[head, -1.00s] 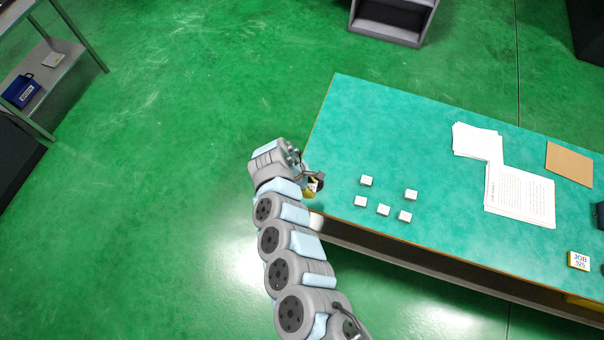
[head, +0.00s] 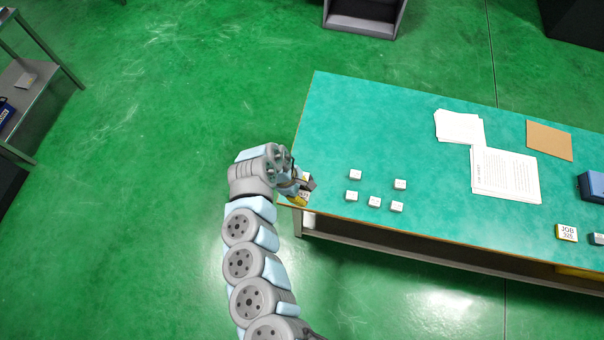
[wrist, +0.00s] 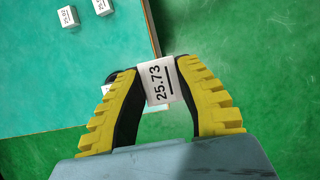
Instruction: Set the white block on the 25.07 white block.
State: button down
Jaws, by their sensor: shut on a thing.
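My gripper (head: 304,190) is at the near left corner of the green-topped bench, left of the small white blocks. In the wrist view its yellow-padded fingers (wrist: 160,88) are shut on a white block (wrist: 159,83) labelled 25.73. In the wrist view one white block (wrist: 68,16) on the bench has a label that looks like 25.02, though I cannot read it surely. Another white block (wrist: 102,6) is cut off at the top edge. In the head view several white blocks (head: 355,175) stand apart on the bench; their labels are too small to read.
The bench top (head: 335,120) is clear behind the blocks. A shelf (head: 40,90) stands at the far left.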

jog(key=shift+w+f+b, duration=0.25)
jog(key=shift+w+b, duration=0.15)
jog(key=shift+w, duration=0.25)
jog(key=b, duration=1.6)
send_over(306, 176)
jog(key=a, duration=0.1)
jog(key=shift+s+f, duration=0.15)
jog(key=shift+f, duration=1.25)
jog(key=shift+s+f, duration=0.15)
jog(key=shift+f, duration=1.3)
jog(key=shift+s+f, duration=0.15)
jog(key=shift+f, duration=1.25)
jog(key=shift+w+f+b, duration=0.35)
jog(key=shift+w+b, duration=0.1)
jog(key=shift+w+f, duration=0.15)
jog(key=shift+f, duration=0.15)
jog(key=shift+f+b, duration=0.5)
jog(key=shift+f, duration=0.75)
jog(key=shift+f, duration=0.15)
